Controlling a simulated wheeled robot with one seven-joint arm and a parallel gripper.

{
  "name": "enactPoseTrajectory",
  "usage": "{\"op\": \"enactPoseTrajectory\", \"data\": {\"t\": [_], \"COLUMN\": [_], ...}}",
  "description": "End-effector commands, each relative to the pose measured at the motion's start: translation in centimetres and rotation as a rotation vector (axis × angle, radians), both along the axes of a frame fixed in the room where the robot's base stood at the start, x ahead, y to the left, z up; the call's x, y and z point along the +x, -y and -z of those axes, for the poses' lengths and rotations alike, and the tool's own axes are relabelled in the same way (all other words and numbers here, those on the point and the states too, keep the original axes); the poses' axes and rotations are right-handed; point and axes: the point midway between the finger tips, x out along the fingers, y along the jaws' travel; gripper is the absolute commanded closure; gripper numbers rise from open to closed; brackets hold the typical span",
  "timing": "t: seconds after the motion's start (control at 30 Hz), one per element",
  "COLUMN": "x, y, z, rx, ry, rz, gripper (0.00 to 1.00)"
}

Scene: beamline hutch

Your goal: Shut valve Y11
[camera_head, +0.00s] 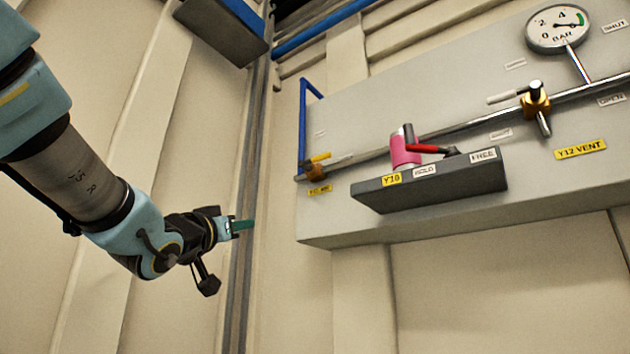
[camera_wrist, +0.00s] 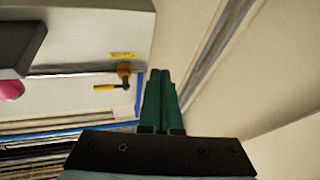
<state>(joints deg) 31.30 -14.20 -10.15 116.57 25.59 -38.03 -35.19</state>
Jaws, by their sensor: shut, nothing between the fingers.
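A small brass valve (camera_head: 315,172) with a yellow lever (camera_head: 320,157) sits at the left end of the panel's pipe, inside a blue pipe frame. The yellow tag below it (camera_head: 319,189) is too small to read surely; it may be Y11. The wrist view also shows this valve (camera_wrist: 124,72); its yellow lever (camera_wrist: 106,87) lies roughly along the pipe. My gripper (camera_head: 243,225) is left of the panel, lower than the valve and apart from it. Its green fingers are shut and empty; they show in the wrist view (camera_wrist: 160,75), right of the valve.
The grey panel (camera_head: 345,228) also carries valve Y10 with a red lever (camera_head: 430,149) and pink sleeve (camera_head: 405,150), behind a dark ledge (camera_head: 430,185) tagged HOLD and FREE. Y12 VENT (camera_head: 535,100) and a gauge (camera_head: 558,28) are further right. Blue pipe (camera_head: 302,125) edges the valve.

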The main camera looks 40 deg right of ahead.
Motion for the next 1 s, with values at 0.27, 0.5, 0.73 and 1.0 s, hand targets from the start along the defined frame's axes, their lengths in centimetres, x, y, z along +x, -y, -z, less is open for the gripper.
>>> {"op": "enactPoseTrajectory", "data": {"t": [0.27,0.5,0.73,1.0], "x": [-9.4,-9.8,-9.5,-8.5], "y": [1.6,1.6,2.1,5.7], "z": [-8.1,-8.4,-8.8,-11.6], "rx": [-0.166,-0.173,-0.171,-0.172], "ry": [0.164,0.17,0.167,0.165], "rz": [0.236,0.245,0.244,0.245], "gripper": [1.0,1.0,1.0,1.0]}}
